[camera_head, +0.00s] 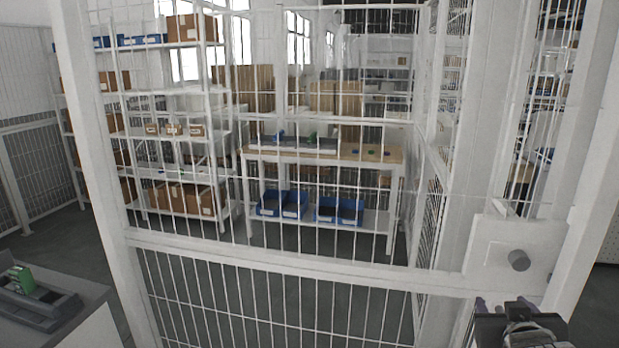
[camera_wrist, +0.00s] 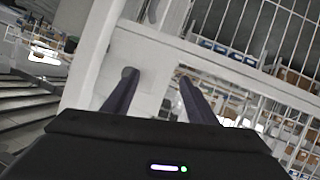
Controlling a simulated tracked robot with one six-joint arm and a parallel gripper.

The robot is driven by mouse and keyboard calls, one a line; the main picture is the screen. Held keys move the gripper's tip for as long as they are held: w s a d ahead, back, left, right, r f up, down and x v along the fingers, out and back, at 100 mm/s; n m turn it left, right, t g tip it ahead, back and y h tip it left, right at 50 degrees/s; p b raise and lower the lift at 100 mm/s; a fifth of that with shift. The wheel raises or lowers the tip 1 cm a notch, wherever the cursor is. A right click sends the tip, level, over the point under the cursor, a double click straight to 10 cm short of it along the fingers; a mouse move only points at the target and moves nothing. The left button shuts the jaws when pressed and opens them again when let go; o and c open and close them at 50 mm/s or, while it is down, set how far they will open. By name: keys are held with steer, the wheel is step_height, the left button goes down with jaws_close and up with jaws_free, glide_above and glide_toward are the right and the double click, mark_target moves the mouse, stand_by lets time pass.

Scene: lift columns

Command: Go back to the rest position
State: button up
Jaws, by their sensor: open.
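My gripper (camera_wrist: 158,98) shows in the wrist view with its two dark fingers spread apart and nothing between them. Ahead of the fingers is a white gate plate with a round grey knob (camera_wrist: 127,73). The same knob (camera_head: 519,260) sits on the white lock plate (camera_head: 497,250) at the right of the mesh gate in the head view. In the head view, part of my arm's end shows at the bottom right, below the lock plate. I cannot tell the exact gap between my fingers and the plate.
A white mesh gate (camera_head: 285,263) stands close across the view. Behind it are shelves with cardboard boxes (camera_head: 190,198) and a workbench (camera_head: 330,158) with blue bins (camera_head: 338,211) below. A grey-topped table with a green part (camera_head: 22,280) is at the lower left.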

steer(key=s+a+f+n+g+y, duration=0.1)
steer(key=s+a, duration=0.3)
steer(key=a, duration=0.4)
steer(key=s+a+f+g+y, duration=0.1)
steer(key=s+a+g+y, duration=0.2)
steer(key=s+a, duration=0.2)
steer(key=s+a+f+n+g+y, duration=0.1)
steer(key=s+a, duration=0.4)
steer(key=a, duration=0.6)
steer(key=shift+a+f+n+g+y, duration=0.2)
steer(key=shift+n+g+y, duration=0.1)
steer(key=shift+g+y, duration=0.4)
stand_by(0.6)
